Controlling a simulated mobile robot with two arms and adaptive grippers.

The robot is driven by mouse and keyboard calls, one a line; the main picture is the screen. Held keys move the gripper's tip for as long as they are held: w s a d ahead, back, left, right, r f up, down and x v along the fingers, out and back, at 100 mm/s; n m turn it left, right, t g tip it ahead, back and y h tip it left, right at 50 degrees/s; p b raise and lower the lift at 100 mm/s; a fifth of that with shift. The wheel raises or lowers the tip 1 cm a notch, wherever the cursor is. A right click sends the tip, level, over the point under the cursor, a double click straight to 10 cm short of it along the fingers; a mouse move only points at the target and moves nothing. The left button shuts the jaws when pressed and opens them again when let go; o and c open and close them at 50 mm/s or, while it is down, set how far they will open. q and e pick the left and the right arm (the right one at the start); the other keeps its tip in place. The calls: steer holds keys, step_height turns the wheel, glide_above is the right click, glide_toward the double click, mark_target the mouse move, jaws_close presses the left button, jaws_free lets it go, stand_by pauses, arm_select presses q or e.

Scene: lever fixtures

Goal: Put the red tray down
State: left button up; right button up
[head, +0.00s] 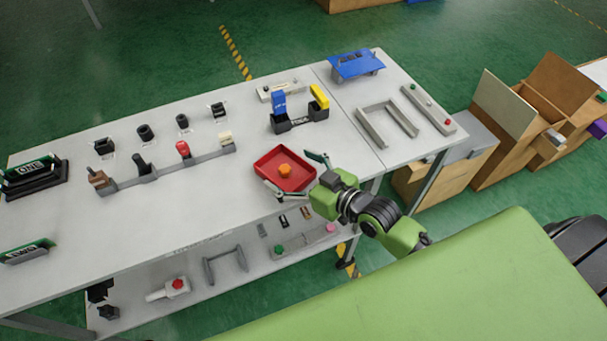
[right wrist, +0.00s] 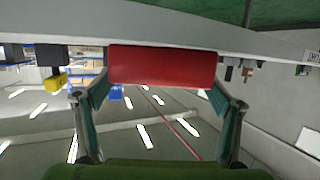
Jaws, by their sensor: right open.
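The red tray (head: 268,166) sits level on the white table, near its front edge in the head view. A small orange block (head: 284,170) lies inside it. My right gripper (head: 296,176) is at the tray's front right side, with its fingers spread wide around that end. In the right wrist view, the red tray (right wrist: 162,67) shows as a red wall against the table, between the open fingers (right wrist: 160,98) and apart from them. My left gripper is not in view.
Lever fixtures with a red knob (head: 182,148) stand left of the tray. A black base with blue and yellow levers (head: 298,118) is behind it. A grey U-shaped frame (head: 385,122) and a blue stand (head: 356,65) are to the right.

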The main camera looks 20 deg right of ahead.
steer(key=v, duration=1.2)
steer(key=shift+b, duration=0.4)
steer(key=s+f+m+g+h, duration=0.3)
steer(key=s+f+g+h, duration=0.3)
steer(key=s+f+g, duration=0.55)
steer(key=s+f, duration=0.2)
steer(key=f, duration=1.1)
steer(key=s+f, duration=0.2)
steer(key=f, duration=1.1)
steer(key=s+d+f, duration=0.2)
steer(key=s+f, duration=1.3)
steer(key=s, duration=0.1)
steer(key=shift+s+d+n+g, duration=0.15)
steer(key=shift+d+n+g, duration=0.2)
steer(key=shift+g, duration=0.1)
